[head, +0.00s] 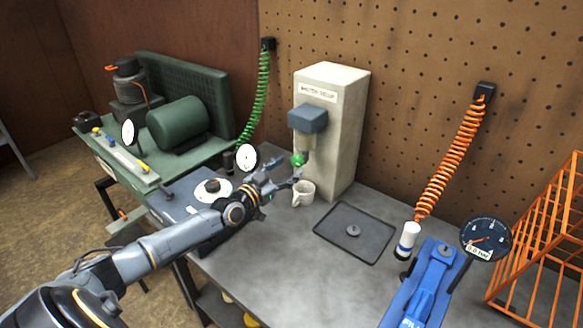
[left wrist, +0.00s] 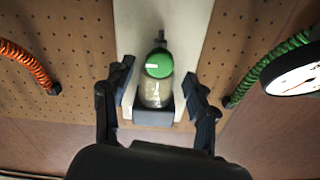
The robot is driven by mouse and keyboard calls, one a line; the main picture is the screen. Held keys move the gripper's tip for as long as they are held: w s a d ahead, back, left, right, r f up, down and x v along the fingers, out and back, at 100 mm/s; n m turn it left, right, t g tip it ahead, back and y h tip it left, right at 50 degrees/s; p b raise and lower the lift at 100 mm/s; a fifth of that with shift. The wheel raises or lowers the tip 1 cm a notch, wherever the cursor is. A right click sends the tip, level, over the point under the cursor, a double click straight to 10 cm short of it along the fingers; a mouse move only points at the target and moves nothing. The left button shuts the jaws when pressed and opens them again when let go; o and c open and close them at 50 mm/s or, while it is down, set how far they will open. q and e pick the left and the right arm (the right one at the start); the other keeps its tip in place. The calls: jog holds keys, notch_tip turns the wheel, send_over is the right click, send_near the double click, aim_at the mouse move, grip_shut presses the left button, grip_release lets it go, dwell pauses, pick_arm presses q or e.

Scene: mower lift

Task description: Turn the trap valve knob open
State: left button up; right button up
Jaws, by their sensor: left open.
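The trap valve knob is a small green knob (head: 298,160) under the water trap's clear bowl (head: 305,145), below a blue-grey head on a tall beige box (head: 340,130). In the left wrist view the green knob (left wrist: 159,64) shows face-on with a white mark pointing left. My left gripper (head: 280,174) is open, just left of and below the knob in the head view. In the left wrist view its open fingers (left wrist: 160,80) stand on either side of the knob and bowl, with gaps. I cannot tell the exact depth between them. My right gripper is not in view.
A white mug (head: 303,193) stands under the trap, close to my left gripper. A black tray (head: 354,232) lies on the grey bench. A green compressor (head: 180,124), a blue tool (head: 423,290), an orange hose (head: 452,155) and an orange rack (head: 545,250) stand around.

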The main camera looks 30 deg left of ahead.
aim_at(298, 161)
pick_arm(q)
jog(key=shift+w+d, duration=0.1)
jog(key=shift+w, duration=1.15)
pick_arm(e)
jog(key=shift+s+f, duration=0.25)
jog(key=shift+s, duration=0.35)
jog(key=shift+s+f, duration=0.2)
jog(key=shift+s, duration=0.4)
pick_arm(q)
jog(key=shift+c, duration=0.8)
jog(key=c, duration=1)
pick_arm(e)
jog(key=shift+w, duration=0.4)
